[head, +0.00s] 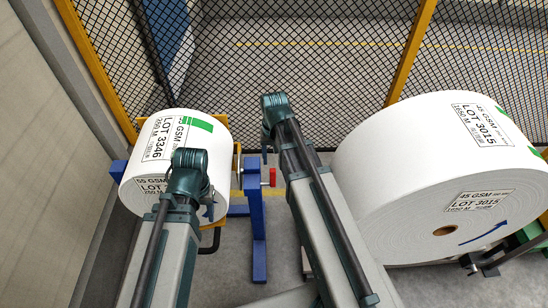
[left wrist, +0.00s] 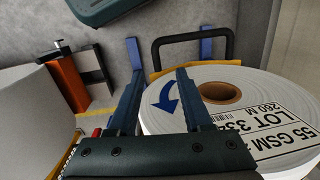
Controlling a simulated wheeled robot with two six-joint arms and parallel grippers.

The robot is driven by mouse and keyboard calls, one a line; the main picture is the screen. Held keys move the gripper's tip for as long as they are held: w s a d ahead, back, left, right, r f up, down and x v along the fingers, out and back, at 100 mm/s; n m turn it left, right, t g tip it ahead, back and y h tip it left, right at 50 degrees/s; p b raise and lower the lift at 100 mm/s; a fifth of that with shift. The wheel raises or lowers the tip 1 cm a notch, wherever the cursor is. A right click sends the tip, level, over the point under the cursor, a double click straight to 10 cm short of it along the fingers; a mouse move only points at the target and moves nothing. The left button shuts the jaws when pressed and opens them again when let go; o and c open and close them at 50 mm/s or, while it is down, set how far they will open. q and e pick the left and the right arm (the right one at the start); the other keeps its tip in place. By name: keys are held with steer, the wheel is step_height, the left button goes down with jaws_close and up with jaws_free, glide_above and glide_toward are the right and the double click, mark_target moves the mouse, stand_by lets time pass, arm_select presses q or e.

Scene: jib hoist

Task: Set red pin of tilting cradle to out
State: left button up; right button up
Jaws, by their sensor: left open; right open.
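The red pin (head: 272,177) shows at the upper part of the tilting cradle's blue post (head: 256,225), just right of the smaller white roll (head: 150,150). The roll sits in the cradle and hides much of it. My left gripper (head: 209,210) is in front of the roll, left of the pin, its fingers mostly hidden in the head view. In the left wrist view its fingers (left wrist: 160,76) are spread and empty over the roll's end face. A small red piece (left wrist: 97,132) shows beside the gripper there. My right gripper (head: 266,150) is above the pin in the picture, open, its fingers barely visible.
A large white roll (head: 400,160) stands on the right. A black mesh fence (head: 300,60) with yellow posts runs behind, and a pale wall (head: 40,150) is on the left. A black bar handle (left wrist: 190,38) stands by the smaller roll.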

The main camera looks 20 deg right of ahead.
arm_select(q)
step_height(320, 180, up, 5)
steer(key=p, duration=0.3)
steer(key=shift+p, duration=0.35)
arm_select(e)
step_height(320, 180, up, 5)
steer(key=shift+f, duration=0.1)
arm_select(q)
steer(key=shift+f, duration=0.1)
